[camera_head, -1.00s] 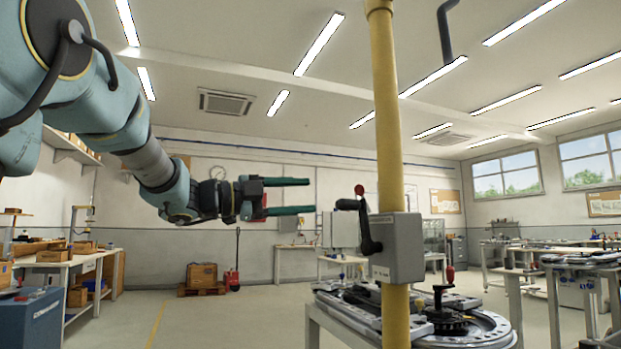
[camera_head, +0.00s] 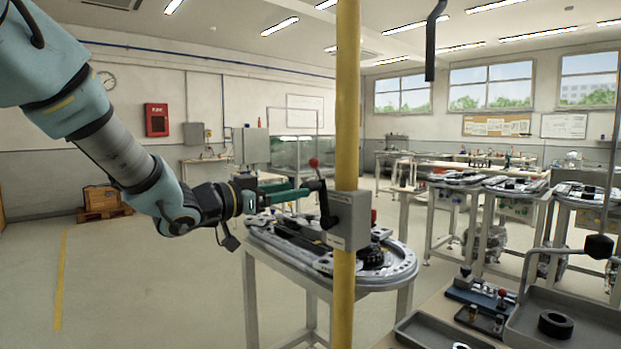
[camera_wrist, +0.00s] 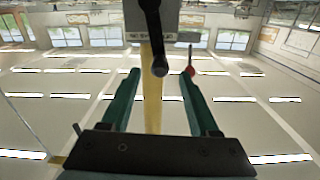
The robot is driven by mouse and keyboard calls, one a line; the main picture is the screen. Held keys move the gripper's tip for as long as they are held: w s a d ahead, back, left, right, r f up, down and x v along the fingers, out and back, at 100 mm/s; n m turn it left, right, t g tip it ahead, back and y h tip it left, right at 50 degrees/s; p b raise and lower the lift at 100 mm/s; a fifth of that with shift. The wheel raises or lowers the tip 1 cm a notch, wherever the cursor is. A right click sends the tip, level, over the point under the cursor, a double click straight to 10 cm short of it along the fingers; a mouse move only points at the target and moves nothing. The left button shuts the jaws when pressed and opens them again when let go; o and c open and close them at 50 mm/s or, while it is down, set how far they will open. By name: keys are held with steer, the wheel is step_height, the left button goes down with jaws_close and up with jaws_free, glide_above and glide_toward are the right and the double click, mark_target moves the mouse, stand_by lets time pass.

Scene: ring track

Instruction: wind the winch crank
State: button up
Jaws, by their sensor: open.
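The winch is a grey box (camera_head: 350,220) fixed to a yellow post (camera_head: 346,90). Its black crank arm (camera_head: 323,200) stands on the left face, with a red knob (camera_head: 313,162) on a short handle at the upper end. My gripper (camera_head: 302,190) is open, its green fingers pointing right at the crank, with the knob slightly above them in the head view. In the wrist view my gripper (camera_wrist: 160,74) is open, and the end of the dark crank arm (camera_wrist: 158,55) shows between the fingertips. The red knob (camera_wrist: 189,70) appears at the right fingertip; contact cannot be told.
A round ring-track table (camera_head: 390,272) stands behind and below the winch. Trays (camera_head: 575,325) and small parts lie on a bench at the lower right. A dark hook or pipe (camera_head: 432,45) hangs from above. The floor at left is open.

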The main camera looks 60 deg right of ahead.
mark_target(318, 191)
steer(key=p+x, duration=0.2)
steer(key=x, duration=0.5)
steer(key=shift+d+r+p, duration=0.1)
steer(key=shift+p, duration=0.2)
steer(key=shift+s+d, duration=0.2)
steer(key=shift+d, duration=0.4)
steer(key=shift+c, duration=0.3)
jaws_close()
